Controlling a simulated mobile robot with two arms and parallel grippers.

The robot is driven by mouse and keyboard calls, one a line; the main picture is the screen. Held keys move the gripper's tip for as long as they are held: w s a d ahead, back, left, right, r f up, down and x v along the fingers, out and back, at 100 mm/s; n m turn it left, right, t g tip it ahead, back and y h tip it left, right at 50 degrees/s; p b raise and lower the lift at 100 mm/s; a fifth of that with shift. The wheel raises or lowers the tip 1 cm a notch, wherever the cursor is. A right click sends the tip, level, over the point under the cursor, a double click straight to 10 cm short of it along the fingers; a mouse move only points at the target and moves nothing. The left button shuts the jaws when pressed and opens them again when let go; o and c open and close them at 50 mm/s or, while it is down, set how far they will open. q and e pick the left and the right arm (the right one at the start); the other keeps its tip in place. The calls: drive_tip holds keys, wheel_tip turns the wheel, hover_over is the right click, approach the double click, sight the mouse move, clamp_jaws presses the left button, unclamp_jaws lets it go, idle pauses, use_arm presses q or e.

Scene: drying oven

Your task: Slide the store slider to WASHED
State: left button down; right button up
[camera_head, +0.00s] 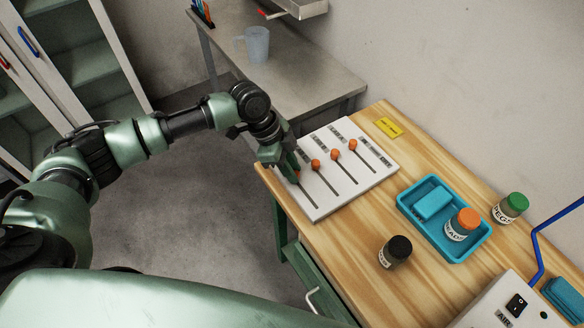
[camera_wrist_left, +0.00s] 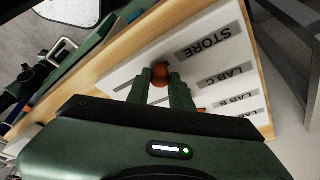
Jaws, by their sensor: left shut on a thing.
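A white slider panel (camera_head: 355,188) lies on the wooden table, with several orange knobs in parallel slots. My left gripper (camera_head: 291,172) is at the leftmost slot of the panel. In the left wrist view, my left gripper (camera_wrist_left: 160,88) has its two fingers closed on an orange knob, the store slider (camera_wrist_left: 159,74), beside the label STORE (camera_wrist_left: 203,47). The knob sits near the far end of its slot, and the slot runs free toward the panel's front. The gripper mostly hides this knob in the head view. I cannot read WASHED anywhere. My right gripper is not in view.
Other knobs (camera_head: 335,155) stand close to the right of my gripper. A blue tray (camera_head: 407,208) with an orange-capped jar, a black-capped jar (camera_head: 395,252) and a green-capped jar (camera_head: 510,208) are farther right. A yellow tag (camera_head: 389,127) lies behind the panel.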

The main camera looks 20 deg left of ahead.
sight(309, 193)
use_arm(q)
drive_tip(key=s+d+p, duration=0.2)
drive_tip(key=d, duration=0.1)
drive_tip(key=shift+s+r, duration=0.15)
drive_tip(key=shift+s, duration=0.05)
drive_tip(key=shift+s+d, duration=0.2)
drive_tip(key=shift+d, duration=0.2)
drive_tip(key=c, duration=1.3)
unclamp_jaws()
drive_tip(key=shift+o, duration=0.2)
drive_tip(key=shift+a, duration=0.1)
drive_tip(key=b+v, duration=0.1)
drive_tip(key=v, duration=0.6)
drive_tip(key=shift+r, duration=0.25)
drive_tip(key=shift+a, duration=0.1)
